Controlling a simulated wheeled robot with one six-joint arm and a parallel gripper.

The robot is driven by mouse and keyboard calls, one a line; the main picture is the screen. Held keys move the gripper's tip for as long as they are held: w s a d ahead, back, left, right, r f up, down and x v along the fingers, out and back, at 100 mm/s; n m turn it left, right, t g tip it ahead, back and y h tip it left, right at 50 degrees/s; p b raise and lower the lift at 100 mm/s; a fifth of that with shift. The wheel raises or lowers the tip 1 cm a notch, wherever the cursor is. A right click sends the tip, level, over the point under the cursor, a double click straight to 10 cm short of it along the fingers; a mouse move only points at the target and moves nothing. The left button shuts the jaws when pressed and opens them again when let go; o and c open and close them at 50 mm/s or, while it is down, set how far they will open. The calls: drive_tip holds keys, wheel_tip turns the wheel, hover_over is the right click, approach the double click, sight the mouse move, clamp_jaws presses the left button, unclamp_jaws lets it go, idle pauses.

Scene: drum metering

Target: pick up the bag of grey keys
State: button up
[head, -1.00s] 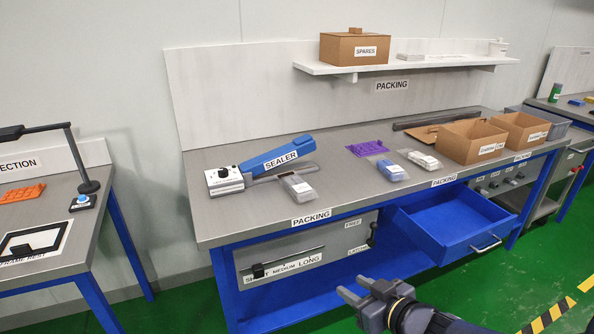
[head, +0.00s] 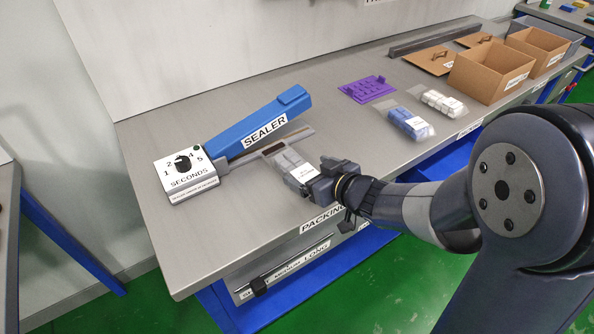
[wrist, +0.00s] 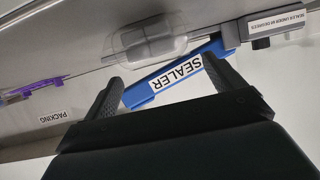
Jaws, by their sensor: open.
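The bag of grey keys (head: 288,165) is a clear pouch with grey blocks and a white label. It lies on the packing bench with its far end at the sealer's bar. It also shows beyond my fingers in the wrist view (wrist: 150,46). My gripper (head: 308,184) is open at the bag's near, labelled end and hides part of that end in the head view. In the wrist view my gripper's fingers (wrist: 163,72) are spread, with nothing held between them. I cannot tell whether they touch the bag.
The blue sealer (head: 262,126) with its dial box (head: 185,175) lies left of the bag. To the right are a purple tray (head: 367,89), a bag of blue keys (head: 407,123), a bag of white keys (head: 443,102) and open cartons (head: 490,76). Bench is clear between bag and purple tray.

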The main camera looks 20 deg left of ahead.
sight(300, 168)
drive_tip(key=x, duration=0.4)
drive_tip(key=shift+a+f, duration=0.15)
drive_tip(key=shift+f, duration=0.15)
